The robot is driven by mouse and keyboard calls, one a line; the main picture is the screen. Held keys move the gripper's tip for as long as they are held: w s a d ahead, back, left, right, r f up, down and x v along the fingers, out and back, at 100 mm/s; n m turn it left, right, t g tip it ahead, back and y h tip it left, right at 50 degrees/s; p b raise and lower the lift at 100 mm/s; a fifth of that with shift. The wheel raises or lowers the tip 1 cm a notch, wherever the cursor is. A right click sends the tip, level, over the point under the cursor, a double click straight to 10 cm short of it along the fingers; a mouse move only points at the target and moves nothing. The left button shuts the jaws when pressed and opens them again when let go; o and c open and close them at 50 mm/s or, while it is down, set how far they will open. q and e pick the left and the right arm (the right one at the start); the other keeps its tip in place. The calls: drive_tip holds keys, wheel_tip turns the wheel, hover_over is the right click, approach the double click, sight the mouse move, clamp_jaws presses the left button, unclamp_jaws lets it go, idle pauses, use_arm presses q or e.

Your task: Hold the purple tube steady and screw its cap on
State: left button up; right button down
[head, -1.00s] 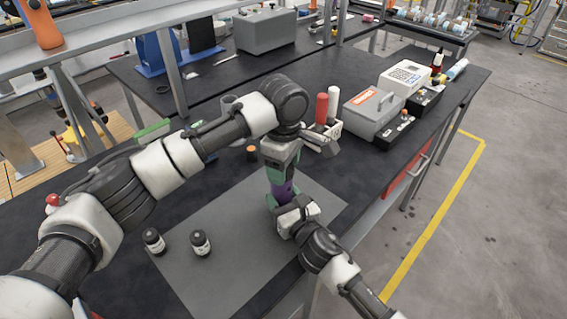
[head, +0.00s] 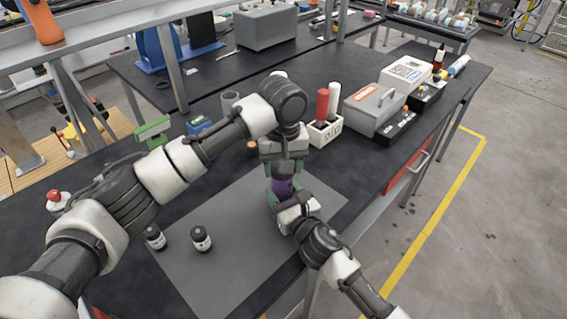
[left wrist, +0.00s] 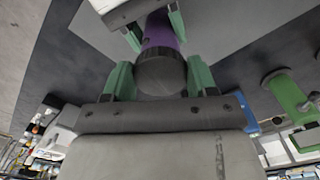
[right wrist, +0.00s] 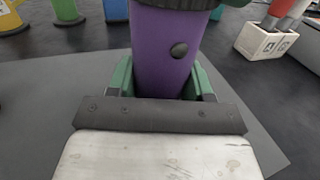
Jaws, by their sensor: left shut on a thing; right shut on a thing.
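The purple tube (head: 283,187) stands upright above the grey mat, and it fills the middle of the right wrist view (right wrist: 163,55). My right gripper (head: 282,196) is shut on the tube's body from the front, with its green fingers on both sides. The dark ribbed cap (left wrist: 161,74) sits at the tube's upper end. My left gripper (left wrist: 158,80) comes from above and is shut on the cap. The cap's lower edge also shows at the top of the right wrist view (right wrist: 185,3). I cannot tell how far down the thread it sits.
A white holder (head: 325,132) with red and white bottles stands behind on the right. A grey toolbox (head: 375,111) is farther right. The mat's front is clear.

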use_arm(q)
drive_tip(key=m, duration=0.6)
drive_tip(key=shift+a, duration=0.15)
drive_tip(key=m, duration=0.6)
drive_tip(key=shift+w+a, duration=0.1)
drive_tip(key=shift+w, duration=0.05)
drive_tip(key=m, duration=0.6)
drive_tip(key=shift+w, duration=0.1)
drive_tip(key=m, duration=0.4)
drive_tip(key=shift+w, duration=0.1)
drive_tip(key=m, duration=0.6)
drive_tip(key=shift+w, duration=0.1)
drive_tip(key=m, duration=1)
drive_tip(key=shift+w+d, duration=0.1)
drive_tip(key=shift+d, duration=0.1)
drive_tip(key=m, duration=0.5)
drive_tip(key=shift+d, duration=0.1)
drive_tip(key=o, duration=1)
drive_tip(key=shift+f, duration=0.1)
drive_tip(key=shift+c, duration=0.2)
